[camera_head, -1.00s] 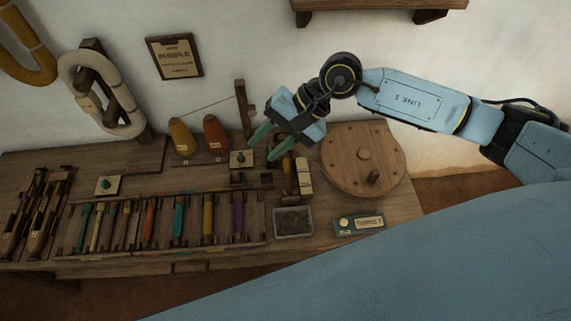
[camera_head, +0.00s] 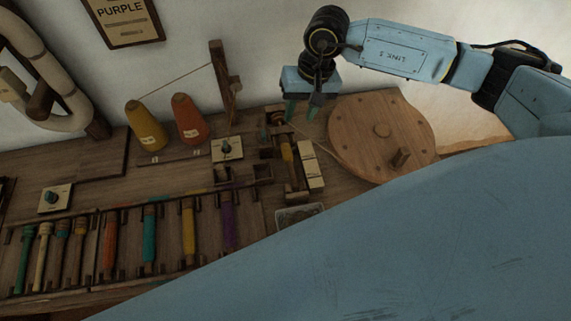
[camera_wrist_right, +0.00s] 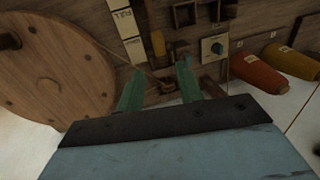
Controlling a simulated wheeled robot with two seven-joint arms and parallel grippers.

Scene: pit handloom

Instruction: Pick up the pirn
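Several pirns lie in the rack: orange (camera_head: 110,238), teal (camera_head: 150,235), yellow (camera_head: 189,226) and purple (camera_head: 228,221), with others at the left. A yellow pirn-like piece (camera_head: 287,154) sits in the small winder beside the big wheel; it also shows in the right wrist view (camera_wrist_right: 158,42). My right gripper (camera_head: 301,110) points down near the winder's far end. Its green fingers are apart in the right wrist view (camera_wrist_right: 158,84), with nothing held between them. Whether they touch the winder I cannot tell. My left gripper is not in view.
The wooden wheel (camera_head: 382,131) stands right of the winder. Yellow (camera_head: 146,128) and orange (camera_head: 189,120) cones stand at the back, near an upright post (camera_head: 225,82). A tray (camera_head: 299,215) is partly hidden by my blue body part. A wall sign reads "PURPLE" (camera_head: 122,16).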

